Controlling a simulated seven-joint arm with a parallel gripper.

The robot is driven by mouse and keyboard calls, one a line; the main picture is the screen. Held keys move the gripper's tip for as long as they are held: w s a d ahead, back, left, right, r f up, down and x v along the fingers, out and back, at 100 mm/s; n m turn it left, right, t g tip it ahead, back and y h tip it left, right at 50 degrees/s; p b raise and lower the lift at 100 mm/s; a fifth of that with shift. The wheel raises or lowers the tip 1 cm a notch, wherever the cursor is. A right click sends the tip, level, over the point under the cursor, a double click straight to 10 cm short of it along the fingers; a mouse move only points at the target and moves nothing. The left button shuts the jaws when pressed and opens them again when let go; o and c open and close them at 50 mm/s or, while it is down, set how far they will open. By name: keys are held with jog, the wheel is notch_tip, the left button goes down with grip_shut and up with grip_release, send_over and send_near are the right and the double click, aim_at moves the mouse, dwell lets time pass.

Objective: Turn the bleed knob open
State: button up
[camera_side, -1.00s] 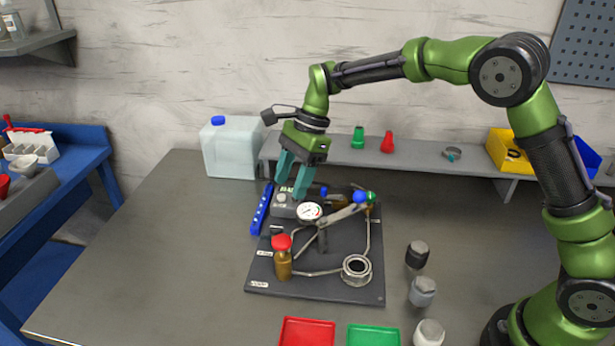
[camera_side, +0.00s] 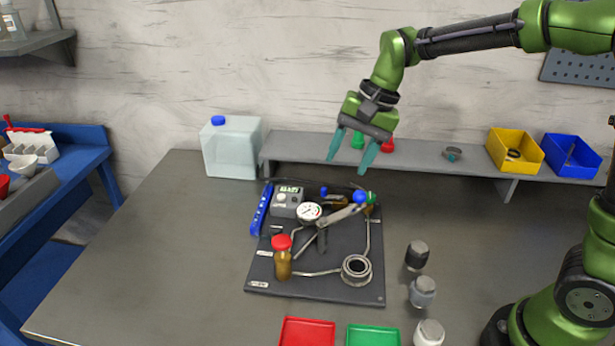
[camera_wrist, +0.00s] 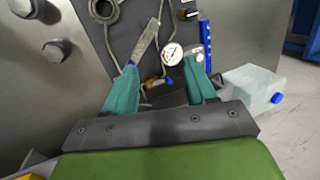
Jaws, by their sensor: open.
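The black board (camera_side: 340,280) carries a round gauge (camera_side: 308,212), metal tubing and several fittings. A grey box (camera_side: 287,201) with a green display and a pale round knob (camera_side: 281,198) stands at its back left. A brass fitting (camera_side: 338,201) with a small blue knob (camera_side: 324,191) lies behind the gauge; this blue knob also shows in the wrist view (camera_wrist: 169,82). A larger blue ball (camera_side: 359,197) tops the grey lever. I cannot tell which knob is the bleed knob. My gripper (camera_side: 350,160) is open and empty, well above the back of the board, touching nothing.
A red-capped brass bottle (camera_side: 282,258) and a metal ring (camera_side: 356,270) occupy the board's front. A raised shelf (camera_side: 420,161) runs behind, with yellow and blue bins. A white jug (camera_side: 232,148) stands at back left. Dark and grey caps stand right of the board.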

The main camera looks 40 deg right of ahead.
jog(key=s+d+r+n+t, duration=0.1)
jog(key=s+d+n+t, duration=0.1)
jog(key=s, duration=0.9)
jog(key=d+n, duration=0.1)
jog(key=n, duration=0.1)
jog(key=shift+r+n+t+h, duration=0.3)
jog(key=shift+r+n+t, duration=0.1)
jog(key=s+d+r+t, duration=0.1)
jog(key=s+t, duration=0.1)
jog(key=s, duration=0.4)
jog(key=shift+d+n+h, duration=0.3)
jog(key=shift+n, duration=0.1)
